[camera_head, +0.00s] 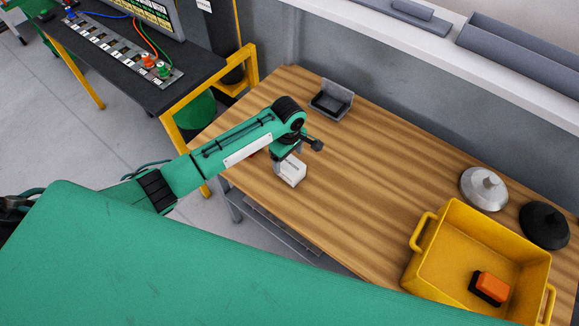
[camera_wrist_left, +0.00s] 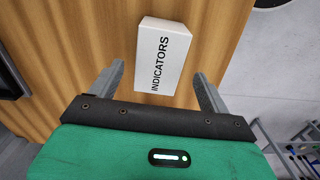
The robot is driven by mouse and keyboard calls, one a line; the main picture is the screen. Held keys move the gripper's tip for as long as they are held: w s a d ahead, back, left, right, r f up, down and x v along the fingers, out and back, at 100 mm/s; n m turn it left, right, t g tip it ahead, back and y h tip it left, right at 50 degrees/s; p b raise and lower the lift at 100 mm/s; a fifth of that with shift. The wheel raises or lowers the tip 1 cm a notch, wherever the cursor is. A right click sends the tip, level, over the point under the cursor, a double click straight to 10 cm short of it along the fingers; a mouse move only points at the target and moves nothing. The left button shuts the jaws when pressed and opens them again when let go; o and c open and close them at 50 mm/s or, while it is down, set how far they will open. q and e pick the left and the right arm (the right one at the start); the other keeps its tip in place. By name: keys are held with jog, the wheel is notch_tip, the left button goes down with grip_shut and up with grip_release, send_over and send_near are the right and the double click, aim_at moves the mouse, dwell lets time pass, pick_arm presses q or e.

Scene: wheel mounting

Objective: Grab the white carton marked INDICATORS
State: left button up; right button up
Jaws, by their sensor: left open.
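The white carton (camera_head: 291,173) lies on the wooden table, near its left front edge. In the left wrist view the carton (camera_wrist_left: 164,57) shows the word INDICATORS on its top face. My left gripper (camera_wrist_left: 163,84) is open, with one finger on each side of the carton's near end. I see gaps between the fingers and the carton, so it is not held. In the head view my left gripper (camera_head: 283,160) is over the carton and partly hides it. My right gripper is not in view.
A grey bin (camera_head: 331,100) stands behind the carton. A yellow crate (camera_head: 451,228) holding an orange-and-black block (camera_head: 490,287) stands at the right, near a silver disc (camera_head: 484,188) and a black disc (camera_head: 544,225). The middle of the table (camera_head: 370,180) is clear.

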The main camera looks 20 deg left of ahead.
aim_at(289, 163)
pick_arm(q)
jog(key=shift+f, duration=0.7)
jog(key=shift+d+f+p, duration=0.1)
jog(key=shift+f+p, duration=0.4)
jog(key=shift+f, duration=0.1)
notch_tip(289, 163, down, 3)
jog(key=shift+d+f+p, duration=0.1)
jog(key=shift+f+p, duration=0.05)
jog(key=shift+p, duration=0.25)
jog(key=shift+f, duration=0.4)
jog(key=c, duration=1.2)
jog(key=shift+r, duration=0.1)
